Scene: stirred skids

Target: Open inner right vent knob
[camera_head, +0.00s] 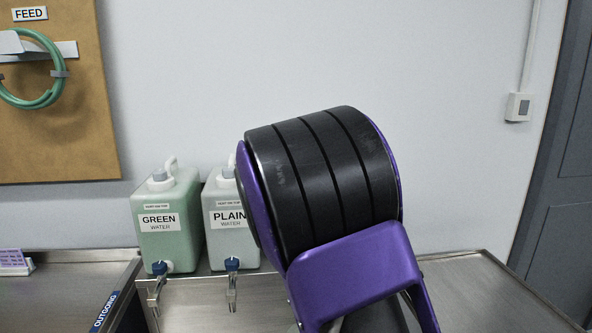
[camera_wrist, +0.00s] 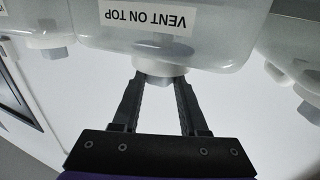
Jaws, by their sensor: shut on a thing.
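In the wrist view, which shows things upside down, a pale translucent jug (camera_wrist: 215,45) has a "VENT ON TOP" label (camera_wrist: 148,17). Its vent knob (camera_wrist: 158,79) is grey and sits on a white collar (camera_wrist: 160,69). My gripper (camera_wrist: 159,84) is shut on this knob, with one dark finger on each side. In the head view my black and purple arm hides the gripper and the held knob. There, the GREEN WATER jug (camera_head: 182,240) and PLAIN WATER jug (camera_head: 228,247) stand to the left of my arm, each with a grey-topped vent.
Blue-handled taps (camera_head: 160,267) hang at the front of the visible jugs. In the wrist view, neighbouring jugs with grey knobs (camera_wrist: 54,53) flank the held one. A metal bench (camera_head: 470,285) is clear at the right. A board with a green hose (camera_head: 60,60) hangs at left.

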